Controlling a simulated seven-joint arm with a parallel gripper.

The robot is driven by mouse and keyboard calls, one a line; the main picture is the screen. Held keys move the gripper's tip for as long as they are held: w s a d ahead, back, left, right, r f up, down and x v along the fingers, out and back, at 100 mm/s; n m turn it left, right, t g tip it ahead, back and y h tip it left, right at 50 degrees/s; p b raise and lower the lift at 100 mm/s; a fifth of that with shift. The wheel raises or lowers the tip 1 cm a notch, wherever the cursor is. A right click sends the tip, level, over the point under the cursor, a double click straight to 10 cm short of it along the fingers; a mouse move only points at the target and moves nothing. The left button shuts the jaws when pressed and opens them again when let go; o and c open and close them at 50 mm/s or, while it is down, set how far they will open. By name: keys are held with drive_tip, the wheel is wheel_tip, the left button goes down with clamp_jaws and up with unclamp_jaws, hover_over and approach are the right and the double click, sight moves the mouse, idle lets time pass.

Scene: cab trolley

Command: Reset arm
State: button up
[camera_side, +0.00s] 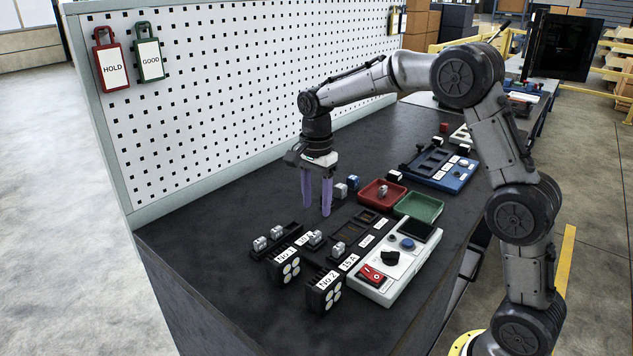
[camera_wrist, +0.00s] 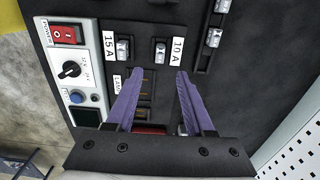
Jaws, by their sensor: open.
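My gripper (camera_side: 317,210) hangs fingers-down from my bent arm, above the dark bench top (camera_side: 215,262). Its two purple fingers are apart with nothing between them. In the wrist view the open fingertips (camera_wrist: 161,73) lie over the black panel, below the 15 A label (camera_wrist: 109,45) and 10 A label (camera_wrist: 177,50). Small grey fuse-like parts (camera_wrist: 123,48) sit in slots by these labels. In the side view the fingers stand clear of the No.1 block (camera_side: 285,262) and No.2 block (camera_side: 324,290).
A white control box (camera_side: 400,262) with a red switch and black knob stands at the front right. A red tray (camera_side: 382,207) and green tray (camera_side: 419,221) lie behind it, with a blue unit (camera_side: 452,180) beyond. A white pegboard (camera_side: 200,110) borders the bench's back.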

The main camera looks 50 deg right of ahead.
drive_tip(key=s+a+r+t, duration=0.2)
drive_tip(key=s+r, duration=0.2)
drive_tip(key=r, duration=0.8)
drive_tip(key=s+a+r+n+t, duration=0.1)
drive_tip(key=s+a+r+n, duration=0.2)
drive_tip(key=s, duration=0.6)
drive_tip(key=s+f+n+t, duration=0.1)
drive_tip(key=s+f+n, duration=0.3)
drive_tip(key=s+n, duration=0.3)
drive_tip(key=s+f+n+t, duration=0.1)
drive_tip(key=s+f+n, duration=0.3)
drive_tip(key=s+n, duration=0.4)
drive_tip(key=shift+s+t, duration=0.25)
drive_tip(key=shift+t, duration=0.05)
